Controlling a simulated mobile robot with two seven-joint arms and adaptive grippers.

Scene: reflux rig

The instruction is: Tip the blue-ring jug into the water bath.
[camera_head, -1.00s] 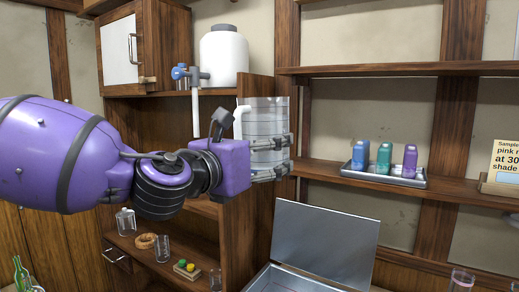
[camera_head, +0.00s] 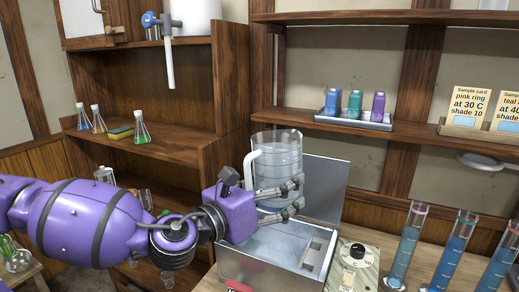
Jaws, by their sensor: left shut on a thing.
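The clear jug (camera_head: 277,160) is upright in the middle of the head view, with a pale handle on its left side. Clear liquid seems to show inside, and a bluish tint shows low on it; I cannot make out a distinct ring. My left gripper (camera_head: 290,196) is shut on the jug, its fingers across the jug's lower wall. The water bath (camera_head: 250,272) is an open metal box below the jug, its lid (camera_head: 328,186) raised behind. The jug and gripper hide part of the bath's back and lid. My right gripper is not in view.
Tall cylinders of blue liquid (camera_head: 450,250) stand to the right. A tray of small bottles (camera_head: 353,120) and sample cards (camera_head: 468,107) are on the shelf behind. Flasks (camera_head: 98,119) stand in the left cabinet.

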